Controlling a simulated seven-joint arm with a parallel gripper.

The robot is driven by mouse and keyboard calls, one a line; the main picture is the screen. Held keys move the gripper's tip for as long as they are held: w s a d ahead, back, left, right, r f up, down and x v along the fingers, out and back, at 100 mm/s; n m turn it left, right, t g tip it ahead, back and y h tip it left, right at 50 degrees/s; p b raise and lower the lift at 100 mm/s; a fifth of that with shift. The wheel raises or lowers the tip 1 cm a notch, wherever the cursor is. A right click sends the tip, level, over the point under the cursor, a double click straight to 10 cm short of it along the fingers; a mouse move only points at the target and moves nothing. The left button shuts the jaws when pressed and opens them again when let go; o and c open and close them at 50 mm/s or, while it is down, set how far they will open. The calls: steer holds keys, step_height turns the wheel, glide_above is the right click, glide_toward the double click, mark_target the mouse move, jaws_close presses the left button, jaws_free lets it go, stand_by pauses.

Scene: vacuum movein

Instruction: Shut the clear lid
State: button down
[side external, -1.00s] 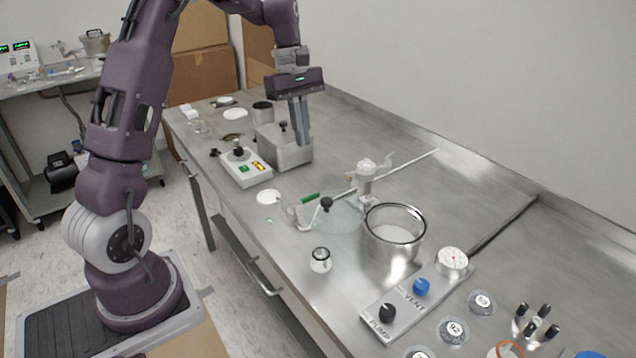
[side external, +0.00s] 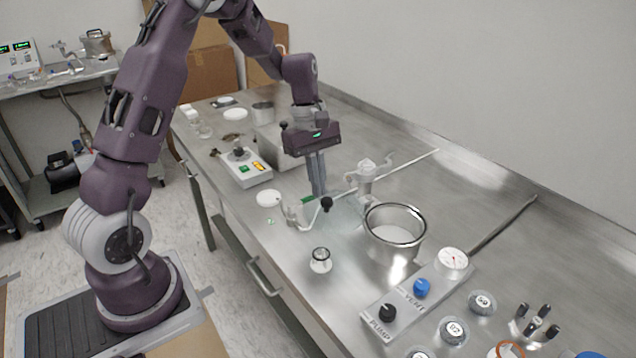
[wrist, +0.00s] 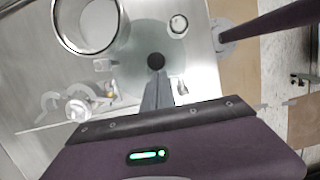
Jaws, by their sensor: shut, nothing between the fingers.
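The clear lid (side external: 347,215) is a transparent disc with a black knob (side external: 326,204), beside the steel pot (side external: 395,238) and apart from its open mouth. In the wrist view the lid (wrist: 138,42) shows as a pale greenish disc around its knob (wrist: 156,61), and the pot (wrist: 62,28) is at the upper left. My gripper (side external: 319,192) points down just above and behind the knob, its fingers together and empty. In the wrist view my fingertips (wrist: 157,76) end close to the knob; I cannot tell whether they touch it.
A white fitting with a side arm (side external: 367,180) stands behind the pot. A small jar (side external: 320,260) stands in front of the lid. A panel with PUMP and VENT knobs (side external: 405,302) is at the right front. A control box (side external: 245,168) and a steel block (side external: 270,145) stand to the left.

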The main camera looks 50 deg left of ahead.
mark_target(346, 228)
steer(key=shift+d, duration=0.1)
steer(key=shift+s+d+n+t, duration=0.15)
steer(key=shift+s+d+n, duration=0.1)
steer(key=shift+d+n, duration=0.4)
steer(key=shift+s+d+n+t, duration=0.15)
steer(key=shift+s+d+n, duration=0.1)
steer(key=shift+d+n, duration=0.35)
steer(key=d+n+t, duration=0.1)
steer(key=d+n, duration=0.5)
steer(key=shift+y, duration=0.3)
steer(key=w+d+n+t+y, duration=0.1)
steer(key=w+d+n, duration=0.6)
steer(key=w, duration=0.1)
steer(key=shift+w+d, duration=0.15)
steer(key=shift+d, duration=0.25)
steer(key=shift+w+n, duration=0.15)
steer(key=shift+n, duration=0.1)
steer(key=shift+r, duration=0.1)
